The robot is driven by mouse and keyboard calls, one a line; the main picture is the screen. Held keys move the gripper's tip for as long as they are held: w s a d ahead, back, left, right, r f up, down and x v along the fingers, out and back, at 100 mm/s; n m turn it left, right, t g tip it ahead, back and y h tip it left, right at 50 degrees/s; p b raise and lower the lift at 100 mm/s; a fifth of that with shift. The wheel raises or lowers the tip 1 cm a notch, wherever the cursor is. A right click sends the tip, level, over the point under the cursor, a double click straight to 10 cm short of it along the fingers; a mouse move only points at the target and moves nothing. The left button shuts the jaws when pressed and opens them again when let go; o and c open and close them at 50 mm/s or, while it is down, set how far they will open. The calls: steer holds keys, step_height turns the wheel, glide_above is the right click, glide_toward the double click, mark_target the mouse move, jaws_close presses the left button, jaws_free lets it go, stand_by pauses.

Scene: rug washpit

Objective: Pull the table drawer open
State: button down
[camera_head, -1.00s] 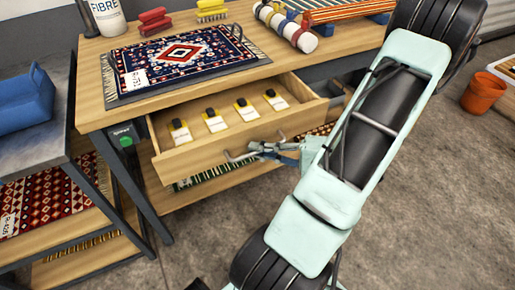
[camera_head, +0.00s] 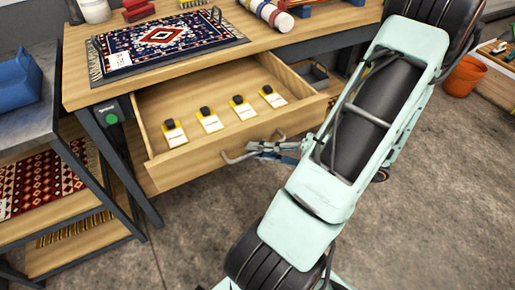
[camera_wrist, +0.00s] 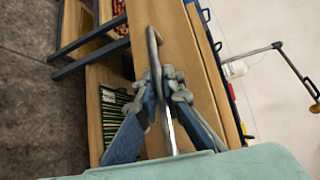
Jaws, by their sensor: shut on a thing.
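The wooden table (camera_head: 300,50) has its drawer (camera_head: 236,138) pulled well out at the front. The drawer holds several yellow-and-black tools with white tags in a row. Its grey bar handle (camera_head: 235,158) runs along the drawer front. My gripper (camera_head: 272,149) is at the middle of the handle, with its fingers closed around the bar. In the wrist view, the blue-grey fingers of my gripper (camera_wrist: 165,85) pinch the handle (camera_wrist: 152,45) from both sides, beside the wooden drawer front (camera_wrist: 184,50).
A patterned rug (camera_head: 165,42) and rolled items (camera_head: 265,12) lie on the tabletop. A metal side table (camera_head: 30,105) with a blue bin (camera_head: 22,82) stands at the left. An orange bucket (camera_head: 465,76) is at the right. The floor in front is clear.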

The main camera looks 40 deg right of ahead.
steer(key=c, duration=2)
jaws_free()
steer(key=shift+c, duration=0.2)
steer(key=shift+s+d, duration=0.1)
steer(key=v, duration=1.2)
steer(key=shift+r, duration=0.1)
